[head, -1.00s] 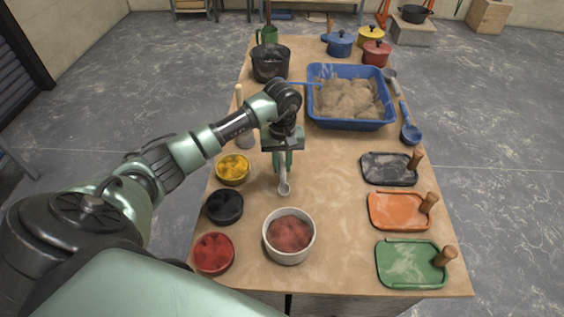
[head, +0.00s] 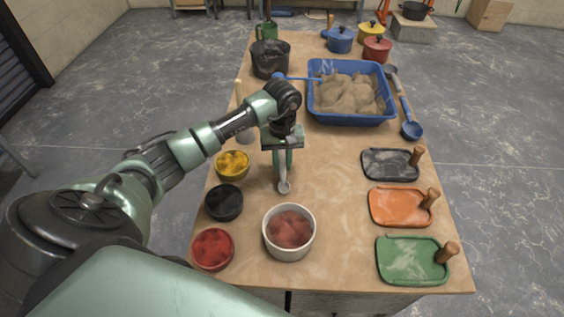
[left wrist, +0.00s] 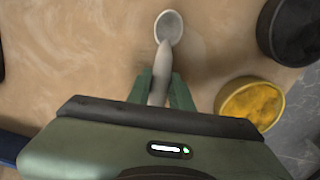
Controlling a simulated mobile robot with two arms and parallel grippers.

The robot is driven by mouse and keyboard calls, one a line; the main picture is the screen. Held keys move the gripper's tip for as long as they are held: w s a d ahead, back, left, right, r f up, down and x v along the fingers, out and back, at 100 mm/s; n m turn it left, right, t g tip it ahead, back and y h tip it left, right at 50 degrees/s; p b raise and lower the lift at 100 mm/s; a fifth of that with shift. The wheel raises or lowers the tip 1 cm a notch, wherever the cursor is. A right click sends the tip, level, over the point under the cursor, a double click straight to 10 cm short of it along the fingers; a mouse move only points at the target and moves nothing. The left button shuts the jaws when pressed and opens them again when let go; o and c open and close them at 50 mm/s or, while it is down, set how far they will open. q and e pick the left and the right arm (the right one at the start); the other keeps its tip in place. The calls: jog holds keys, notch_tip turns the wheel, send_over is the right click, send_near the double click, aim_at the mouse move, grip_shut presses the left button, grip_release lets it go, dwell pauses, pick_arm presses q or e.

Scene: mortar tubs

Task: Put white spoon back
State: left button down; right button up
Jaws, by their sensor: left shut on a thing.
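A white spoon (head: 284,187) is held by my left gripper (head: 283,158) over the middle of the table, its bowl toward the near side. In the left wrist view the spoon's pale bowl (left wrist: 169,27) points away from the gripper, and its handle lies between the two green fingers (left wrist: 160,90). I cannot tell whether the spoon touches the table. A white tub (head: 289,232) with reddish contents stands nearer than the spoon. My right gripper does not show.
Bowls of yellow (head: 232,165), black (head: 224,202) and red (head: 212,249) powder line the left edge. Grey (head: 390,165), orange (head: 401,207) and green (head: 412,261) trays line the right edge. A blue tub (head: 350,118) of sand and a black bucket (head: 270,60) stand farther back.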

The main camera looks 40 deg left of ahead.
pick_arm(q)
jog(key=c, duration=1.2)
grip_release()
